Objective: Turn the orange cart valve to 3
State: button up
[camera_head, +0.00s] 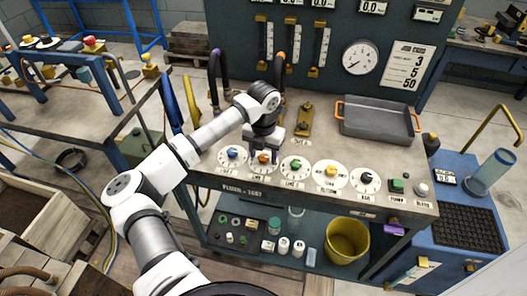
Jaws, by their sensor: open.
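The orange valve (263,158) is a knob on a round white dial on the cart top, second from the left in a row of dials. My gripper (264,149) points down right over it, with its jaws open. The fingers partly hide the knob and the upper part of its dial. I cannot tell whether they touch the knob. The dial's numbers and the knob's pointer are too small to read.
Close beside it are a blue knob (232,153) on the left and a green knob (296,165) on the right. A yellow knob (329,171) and a black knob (367,178) follow. A grey tray (378,133) with orange handles sits behind. A card (408,66) reads 3, 5, 50.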

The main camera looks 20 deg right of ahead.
jog(key=c, duration=1)
jog(key=shift+o, duration=0.2)
jog(key=shift+f+m+b, duration=0.15)
jog(key=shift+m+b, duration=0.15)
jog(key=shift+b, duration=0.3)
jog(key=m+b, duration=0.1)
jog(key=b, duration=0.1)
jog(key=m+b, duration=0.1)
jog(key=b, duration=0.1)
jog(key=shift+f+m, duration=0.2)
jog(key=shift+m, duration=0.1)
jog(key=m+b, duration=0.5)
jog(key=b, duration=0.1)
jog(key=shift+r, duration=0.1)
jog(key=m+b, duration=0.3)
jog(key=m, duration=0.2)
jog(key=shift+r, duration=0.15)
jog(key=shift+r+m+b, duration=0.1)
jog(key=shift+m+b, duration=0.8)
jog(key=shift+m, duration=1.4)
